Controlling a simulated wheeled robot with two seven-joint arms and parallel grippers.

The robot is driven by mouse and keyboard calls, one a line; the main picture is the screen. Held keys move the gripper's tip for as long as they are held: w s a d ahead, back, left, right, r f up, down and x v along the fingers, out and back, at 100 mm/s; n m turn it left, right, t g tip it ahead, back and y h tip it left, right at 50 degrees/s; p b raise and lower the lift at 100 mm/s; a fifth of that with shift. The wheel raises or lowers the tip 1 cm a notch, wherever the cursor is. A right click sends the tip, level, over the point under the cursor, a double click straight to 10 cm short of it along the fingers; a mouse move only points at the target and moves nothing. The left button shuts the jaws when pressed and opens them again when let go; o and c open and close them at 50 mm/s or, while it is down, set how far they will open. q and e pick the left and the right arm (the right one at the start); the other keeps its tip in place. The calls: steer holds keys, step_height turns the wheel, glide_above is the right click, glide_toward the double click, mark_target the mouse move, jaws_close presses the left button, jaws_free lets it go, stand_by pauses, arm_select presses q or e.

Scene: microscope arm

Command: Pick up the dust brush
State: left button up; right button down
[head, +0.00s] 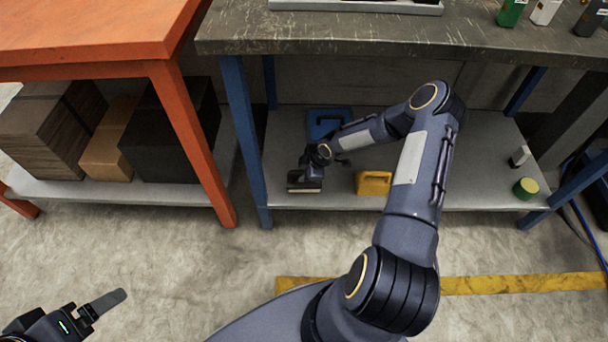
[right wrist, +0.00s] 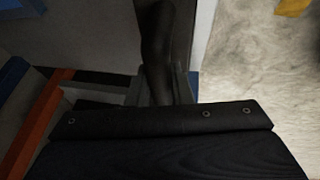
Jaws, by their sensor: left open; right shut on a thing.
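The dust brush (head: 304,187) is dark, with a wide head; it shows at the left part of the lower shelf in the head view. In the right wrist view the brush (right wrist: 165,122) fills the bottom, with its handle running up between the fingers. My right gripper (head: 314,172) is shut on its handle. I cannot tell whether the brush touches the shelf. My left gripper (head: 98,309) is open and empty, low at the left over the floor, far from the brush.
The grey lower shelf (head: 470,185) sits under a dark worktop (head: 350,35) with blue legs (head: 243,140). A yellow box (head: 373,183) and a blue case (head: 328,120) are close to the right gripper. An orange table (head: 90,35) with boxes underneath stands left.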

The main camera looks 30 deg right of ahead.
steer(key=s+a+r+p, duration=0.1)
steer(key=s+a+r, duration=0.2)
steer(key=s+r, duration=0.6)
steer(key=s, duration=0.4)
steer(key=shift+a, duration=0.15)
steer(key=shift+s+r, duration=0.1)
